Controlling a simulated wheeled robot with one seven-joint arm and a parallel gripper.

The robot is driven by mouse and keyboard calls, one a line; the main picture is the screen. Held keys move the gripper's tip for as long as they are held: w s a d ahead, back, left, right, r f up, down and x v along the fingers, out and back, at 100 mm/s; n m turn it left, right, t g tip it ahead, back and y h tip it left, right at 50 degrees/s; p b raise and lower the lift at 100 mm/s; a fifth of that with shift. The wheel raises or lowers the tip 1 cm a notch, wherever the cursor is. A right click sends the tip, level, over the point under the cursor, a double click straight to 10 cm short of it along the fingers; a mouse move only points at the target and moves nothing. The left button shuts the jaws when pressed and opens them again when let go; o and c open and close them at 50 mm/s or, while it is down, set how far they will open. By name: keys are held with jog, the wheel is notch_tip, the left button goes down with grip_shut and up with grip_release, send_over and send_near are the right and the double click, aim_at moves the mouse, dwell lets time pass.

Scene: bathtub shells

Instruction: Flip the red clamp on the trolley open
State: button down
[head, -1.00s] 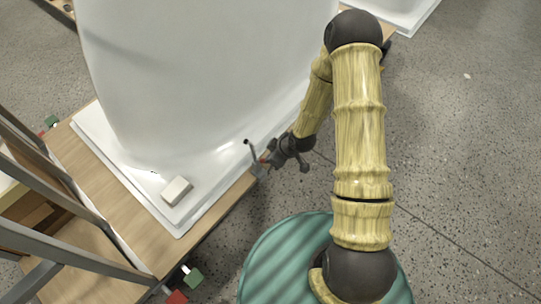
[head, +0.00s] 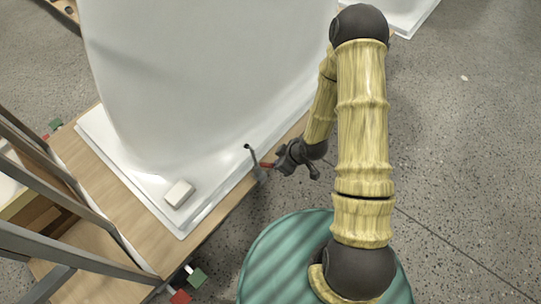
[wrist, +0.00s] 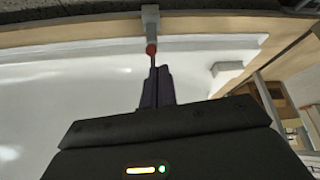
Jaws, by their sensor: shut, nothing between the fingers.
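The clamp stands on the trolley's wooden edge beside the white shell, with a dark grey post (head: 254,160) and a red handle (head: 267,165) pointing out to the right, toward my gripper. In the wrist view its grey body (wrist: 150,18) is at the top middle, with the red tip (wrist: 151,49) below it. My gripper (head: 279,163) is just right of the red handle, its fingers shut and empty. In the wrist view the closed fingertips (wrist: 157,70) point at the red tip; I cannot tell whether they touch it.
The large white shell (head: 200,80) fills the trolley (head: 120,190). A small white block (head: 179,194) lies on its rim. A grey metal frame (head: 60,180) stands at left. Red (head: 180,297) and green (head: 197,277) pieces sit at the near corner. Open floor (head: 460,160) lies right.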

jog(key=shift+s+d+r, duration=0.3)
jog(key=shift+s+d, duration=0.3)
jog(key=shift+d, duration=0.15)
jog(key=shift+s+d+r, duration=0.25)
jog(key=shift+s+d, duration=0.35)
jog(key=shift+d, duration=0.1)
jog(key=shift+w, duration=0.1)
jog(key=w+d+r+m+h, duration=0.1)
jog(key=d+r+m+h, duration=0.4)
jog(key=r, duration=0.7)
jog(key=s+r+m, duration=0.3)
jog(key=s+r, duration=0.1)
jog(key=r, duration=0.3)
jog(key=s+r+m, duration=0.3)
jog(key=r+m, duration=0.1)
jog(key=r, duration=0.3)
notch_tip(320, 180, up, 34)
jog(key=p, duration=3.5)
jog(key=shift+d+r+g+y, duration=0.2)
jog(key=shift+d+g+y, duration=0.1)
jog(key=shift+g, duration=0.1)
